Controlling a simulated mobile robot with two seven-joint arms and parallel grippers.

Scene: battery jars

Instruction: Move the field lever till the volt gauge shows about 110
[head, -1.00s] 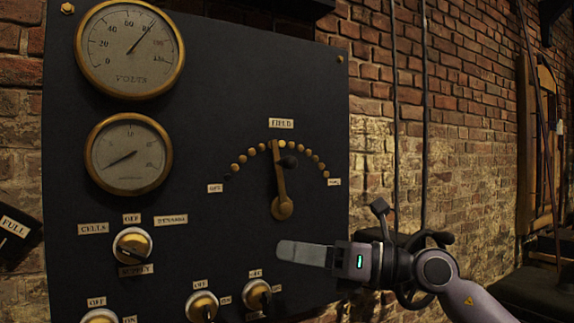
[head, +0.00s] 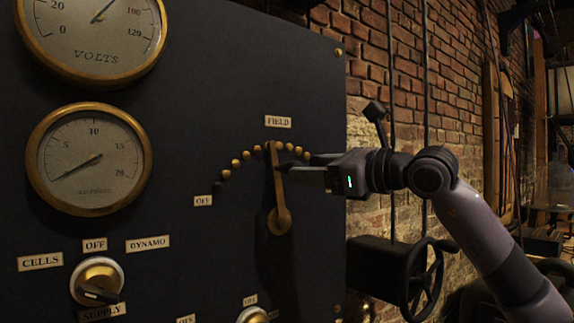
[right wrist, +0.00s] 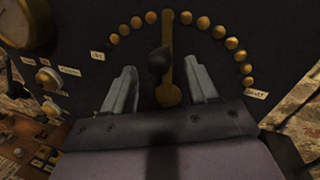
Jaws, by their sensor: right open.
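The field lever (head: 276,190) is a brass arm on the dark panel, pivoted at its lower end. It points almost straight up, near the middle of an arc of brass studs, with a black knob (right wrist: 160,62). My right gripper (head: 302,168) reaches in from the right at the knob's height. In the right wrist view its open fingers (right wrist: 162,72) stand either side of the knob and lever, with gaps. The volt gauge (head: 95,40) is cut off at the top; its needle points up and right, short of the 100 mark. My left gripper is out of view.
A second brass-rimmed gauge (head: 90,160) is below the volt gauge. A supply switch (head: 97,280) and other knobs sit lower on the panel. A black handwheel (head: 425,280) stands right of the panel before the brick wall (head: 370,60).

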